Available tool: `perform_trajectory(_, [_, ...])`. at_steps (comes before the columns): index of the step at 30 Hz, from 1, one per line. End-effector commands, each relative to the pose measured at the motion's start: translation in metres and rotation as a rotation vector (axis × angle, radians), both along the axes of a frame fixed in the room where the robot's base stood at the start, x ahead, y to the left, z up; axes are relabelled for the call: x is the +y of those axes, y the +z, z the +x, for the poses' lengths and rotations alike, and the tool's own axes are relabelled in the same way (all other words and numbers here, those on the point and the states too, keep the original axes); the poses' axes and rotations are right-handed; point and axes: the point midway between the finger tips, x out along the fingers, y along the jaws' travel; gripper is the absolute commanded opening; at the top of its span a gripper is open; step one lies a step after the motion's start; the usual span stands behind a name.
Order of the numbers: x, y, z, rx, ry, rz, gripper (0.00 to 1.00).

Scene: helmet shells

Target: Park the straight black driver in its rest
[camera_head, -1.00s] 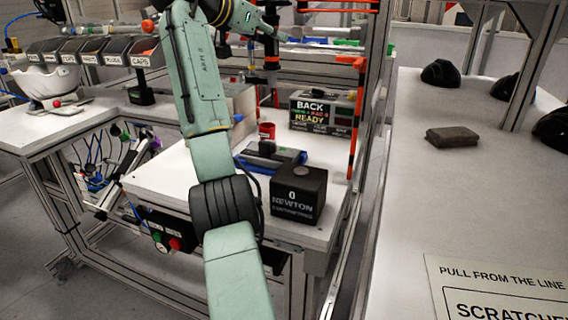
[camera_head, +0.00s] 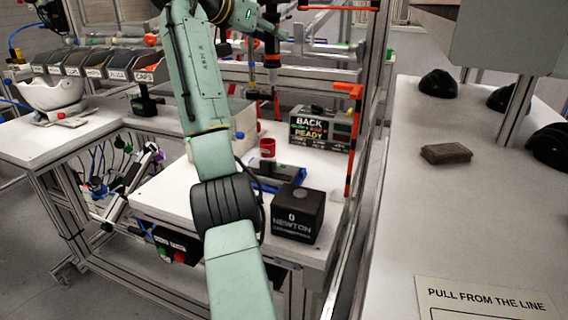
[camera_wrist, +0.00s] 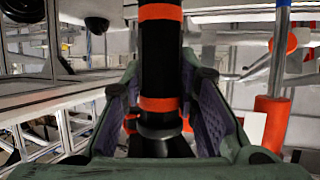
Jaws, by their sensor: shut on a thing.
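The straight black driver (camera_wrist: 160,60) with orange bands stands nearly upright in the wrist view, between the two fingers of my gripper (camera_wrist: 165,110). The fingers are shut on it, and its lower end is partly hidden by the gripper body. In the head view the driver (camera_head: 271,50) hangs upright at the top middle, above the white bench. My gripper is hard to make out there behind my arm. I cannot tell which fixture is the driver's rest.
The white bench (camera_head: 180,195) carries a black Newton box (camera_head: 298,214), a blue device (camera_head: 277,176), a red cup (camera_head: 267,147) and a sign box (camera_head: 320,128). An orange-and-black post (camera_head: 352,140) stands right of them. An orange cylinder (camera_wrist: 270,122) stands right of my gripper.

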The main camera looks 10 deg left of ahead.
Motion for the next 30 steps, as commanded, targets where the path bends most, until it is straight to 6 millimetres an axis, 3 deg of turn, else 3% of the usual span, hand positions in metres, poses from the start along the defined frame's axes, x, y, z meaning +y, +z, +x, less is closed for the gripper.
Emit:
perform_trajectory(3, [0.0, 0.012, 0.0, 0.001, 0.001, -0.002, 0.0])
perform_trajectory(14, [-0.002, 0.008, -0.004, -0.001, 0.0, -0.001, 0.0])
perform_trajectory(30, [-0.033, 0.007, -0.056, -0.002, 0.001, -0.001, 0.0])
